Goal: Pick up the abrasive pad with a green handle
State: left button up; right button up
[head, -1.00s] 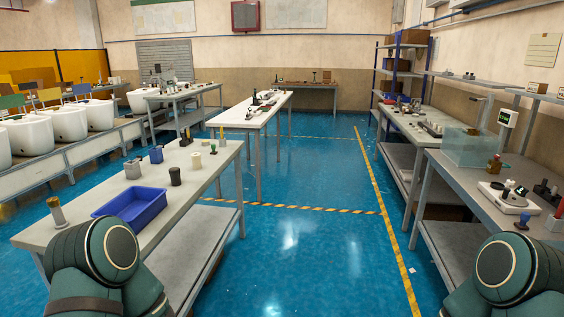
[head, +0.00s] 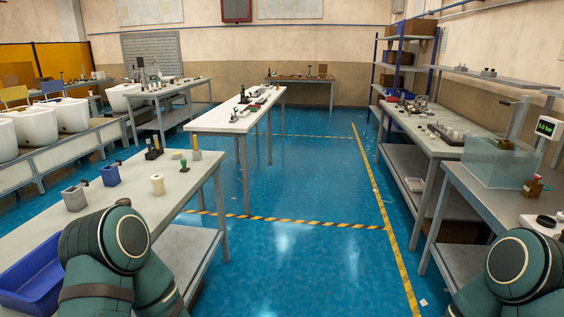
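I cannot make out the abrasive pad with a green handle for certain. Neither gripper shows in the head view. Only green upper parts of my two arms are in view, at the bottom left and bottom right, so what the grippers hold is hidden.
The right table (head: 478,200) bears a clear tank (head: 490,163). A long white table (head: 225,122) stands ahead. The blue floor (head: 295,185) between the tables is clear.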

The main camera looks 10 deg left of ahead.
aim_at(183, 161)
jog(key=i, duration=2.2)
jog(key=i+l+u, duration=0.1)
jog(key=i, duration=1)
jog(key=i+l, duration=0.1)
jog(key=i, duration=1)
jog(key=i+u, duration=0.1)
jog(key=u, duration=1.45)
